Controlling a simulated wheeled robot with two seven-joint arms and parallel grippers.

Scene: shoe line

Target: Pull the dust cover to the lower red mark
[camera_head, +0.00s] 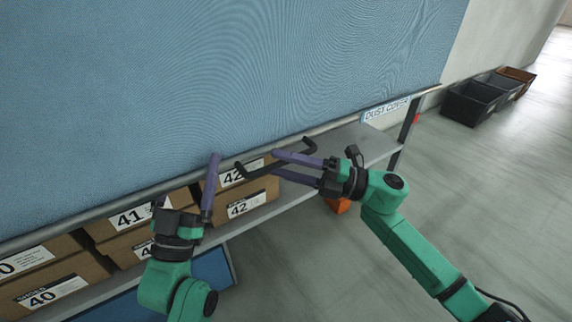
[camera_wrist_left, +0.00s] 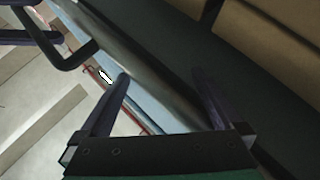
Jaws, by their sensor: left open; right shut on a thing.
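The blue dust cover (camera_head: 230,70) hangs across the front of a shelf rack, with a grey bar (camera_head: 330,126) along its bottom edge. A dark handle (camera_head: 310,147) sticks out from the bar. My right gripper (camera_head: 275,162) is shut on this handle. My left gripper (camera_head: 187,180) is open at the bar, left of the handle. In the left wrist view its fingers (camera_wrist_left: 163,78) stand either side of the bar, and the handle (camera_wrist_left: 70,58) shows at upper left. A small red mark (camera_head: 416,118) shows on the right post, below the bar's end.
Numbered cardboard boxes (camera_head: 130,217) stand on the shelves below the cover. A "DUST COVER" label (camera_head: 387,110) is at the right end. An orange object (camera_head: 340,205) lies beneath the rack. Dark crates (camera_head: 470,103) stand on the floor at right.

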